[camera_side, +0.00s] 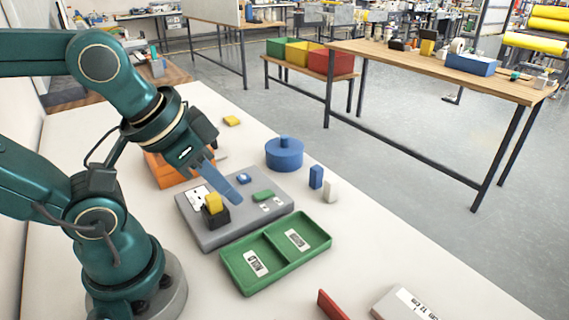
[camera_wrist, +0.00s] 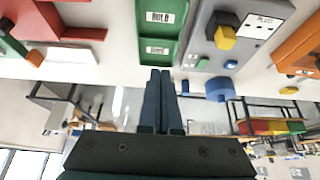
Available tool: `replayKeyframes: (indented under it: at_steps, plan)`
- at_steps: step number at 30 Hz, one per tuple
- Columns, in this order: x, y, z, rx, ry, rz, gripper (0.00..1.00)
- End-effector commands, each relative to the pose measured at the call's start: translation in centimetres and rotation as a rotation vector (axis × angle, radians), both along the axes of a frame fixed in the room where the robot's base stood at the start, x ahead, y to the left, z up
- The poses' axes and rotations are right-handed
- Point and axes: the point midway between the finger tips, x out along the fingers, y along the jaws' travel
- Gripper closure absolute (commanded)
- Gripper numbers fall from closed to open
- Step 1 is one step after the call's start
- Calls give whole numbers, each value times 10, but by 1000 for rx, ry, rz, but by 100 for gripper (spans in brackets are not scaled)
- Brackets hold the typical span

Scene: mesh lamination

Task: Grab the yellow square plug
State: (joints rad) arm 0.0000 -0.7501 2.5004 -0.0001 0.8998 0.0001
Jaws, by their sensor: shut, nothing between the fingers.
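The yellow square plug (camera_side: 213,202) stands in a black block (camera_side: 215,217) on the left front of a grey board (camera_side: 222,237). In the wrist view the yellow plug (camera_wrist: 225,38) shows at the upper right, against the black block (camera_wrist: 224,20). My gripper (camera_side: 237,198) is above the board, to the right of the plug and apart from it. Its blue fingers are together and empty. In the wrist view the closed fingertips (camera_wrist: 160,72) point toward the green tray, with the plug off to their right.
A green two-part tray (camera_side: 232,272) lies in front of the board. A blue lidded cylinder (camera_side: 284,155), blue block (camera_side: 316,177) and white block (camera_side: 330,191) stand right of it. An orange object (camera_side: 165,170) is behind. A separate yellow piece (camera_side: 232,120) lies farther back.

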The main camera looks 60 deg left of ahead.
Motion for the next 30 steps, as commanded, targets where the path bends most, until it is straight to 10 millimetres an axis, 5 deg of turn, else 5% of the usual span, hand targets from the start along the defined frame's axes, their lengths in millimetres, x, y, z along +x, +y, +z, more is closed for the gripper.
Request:
replayKeyframes:
  at_steps: [10,15,25,30]
  plan:
    - [0,0,0,0,0,0,100]
    - [0,0,0,0,0,0,35]
    - [-1,0,-1,5,5,-7,34]
    - [-10,20,-7,144,98,-81,34]
